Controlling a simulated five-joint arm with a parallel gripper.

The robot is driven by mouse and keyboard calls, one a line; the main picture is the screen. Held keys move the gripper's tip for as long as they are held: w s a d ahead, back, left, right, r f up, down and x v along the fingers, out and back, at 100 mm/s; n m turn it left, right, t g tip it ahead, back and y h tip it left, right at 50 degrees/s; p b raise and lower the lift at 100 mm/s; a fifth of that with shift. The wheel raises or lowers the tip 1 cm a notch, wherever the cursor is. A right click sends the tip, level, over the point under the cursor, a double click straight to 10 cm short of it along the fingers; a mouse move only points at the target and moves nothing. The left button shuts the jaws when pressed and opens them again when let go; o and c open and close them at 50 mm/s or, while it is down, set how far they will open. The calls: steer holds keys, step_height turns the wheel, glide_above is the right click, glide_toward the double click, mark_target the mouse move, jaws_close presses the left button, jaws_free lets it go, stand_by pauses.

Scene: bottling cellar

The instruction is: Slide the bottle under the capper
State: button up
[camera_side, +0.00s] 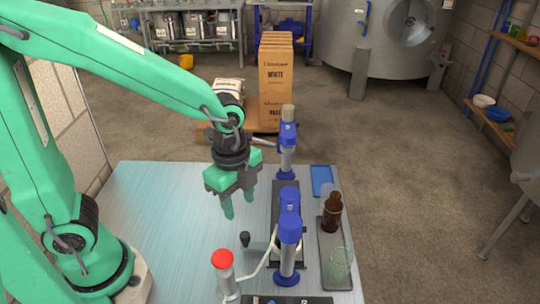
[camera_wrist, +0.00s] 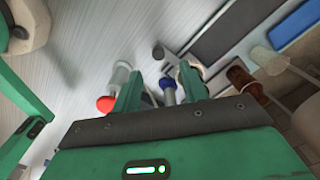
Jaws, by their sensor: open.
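A brown bottle (camera_side: 332,214) stands upright on a dark narrow tray (camera_side: 325,262) along the table's right side; it also shows at the right of the wrist view (camera_wrist: 244,80). The blue-headed capper (camera_side: 289,232) appears to be the front post, though a similar blue post (camera_side: 287,140) stands behind it. My gripper (camera_side: 240,207) is open and empty, above the table and left of the posts. Its two fingers also show in the wrist view (camera_wrist: 160,88), apart with nothing held between them. I cannot tell exactly how high the fingertips are.
A red-topped cylinder (camera_side: 222,262) stands at the front, left of the front post. A black knob (camera_side: 245,240) is near the post's base. A clear glass (camera_side: 340,262) shares the tray. A blue flat item (camera_side: 321,180) lies behind. The table's left part (camera_side: 150,220) is clear.

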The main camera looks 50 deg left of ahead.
mark_target(245, 234)
steer(key=shift+d+f+m, duration=0.55)
steer(key=shift+f+m, duration=0.2)
steer(key=shift+m, duration=0.05)
steer(key=shift+f, duration=0.1)
steer(key=shift+f, duration=3.8)
steer(key=shift+c, duration=0.2)
jaws_close()
